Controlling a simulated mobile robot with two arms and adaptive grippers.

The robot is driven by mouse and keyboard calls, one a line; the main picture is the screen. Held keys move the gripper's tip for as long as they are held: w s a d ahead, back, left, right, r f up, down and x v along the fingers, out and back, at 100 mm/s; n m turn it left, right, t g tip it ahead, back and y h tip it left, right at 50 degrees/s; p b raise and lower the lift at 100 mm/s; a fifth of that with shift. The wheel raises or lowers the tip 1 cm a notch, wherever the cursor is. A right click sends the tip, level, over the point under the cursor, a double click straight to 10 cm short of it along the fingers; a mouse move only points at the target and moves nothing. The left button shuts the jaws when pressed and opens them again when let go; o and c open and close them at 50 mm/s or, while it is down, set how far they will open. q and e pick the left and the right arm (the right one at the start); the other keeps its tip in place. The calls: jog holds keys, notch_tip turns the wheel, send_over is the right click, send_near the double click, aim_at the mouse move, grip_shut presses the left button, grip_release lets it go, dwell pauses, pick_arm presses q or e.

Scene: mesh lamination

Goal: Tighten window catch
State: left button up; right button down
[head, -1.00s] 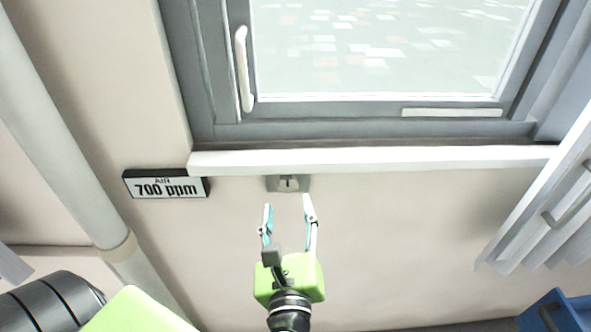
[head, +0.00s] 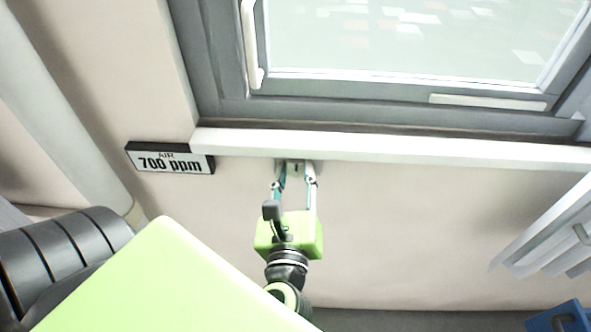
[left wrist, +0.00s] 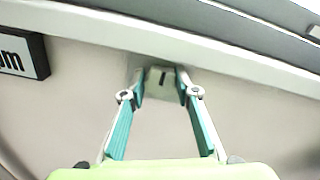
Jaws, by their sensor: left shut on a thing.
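The window catch (head: 295,166) is a small grey fitting with a dark slot, on the wall just under the white sill. In the left wrist view the catch (left wrist: 161,86) sits between the fingertips. My left gripper (head: 294,178) reaches up from below and is shut on the catch, one finger at each side. Its teal-padded fingers also show in the left wrist view (left wrist: 160,88). The window (head: 400,45) above has a grey frame and a white handle (head: 250,45) at its left. My right gripper is not in view.
The white sill (head: 400,149) runs close above the catch. An air display (head: 170,158) reading 700 ppm is left of it. A pale pipe (head: 65,110) stands further left. White slats (head: 555,235) and a blue box (head: 560,318) are at right. The wall below the sill is mostly bare.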

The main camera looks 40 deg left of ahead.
pick_arm(q)
jog(key=shift+m+p, duration=0.35)
jog(key=shift+m, duration=0.15)
jog(key=m+p, duration=0.2)
jog(key=m, duration=0.1)
jog(key=shift+w+r, duration=0.1)
jog(key=shift+r, duration=0.05)
jog(key=shift+d+m+p, duration=0.1)
jog(key=shift+m+p, duration=0.75)
jog(key=shift+m, duration=0.55)
jog(key=o, duration=1.1)
jog(key=shift+w+f, duration=0.15)
jog(key=shift+f, duration=0.05)
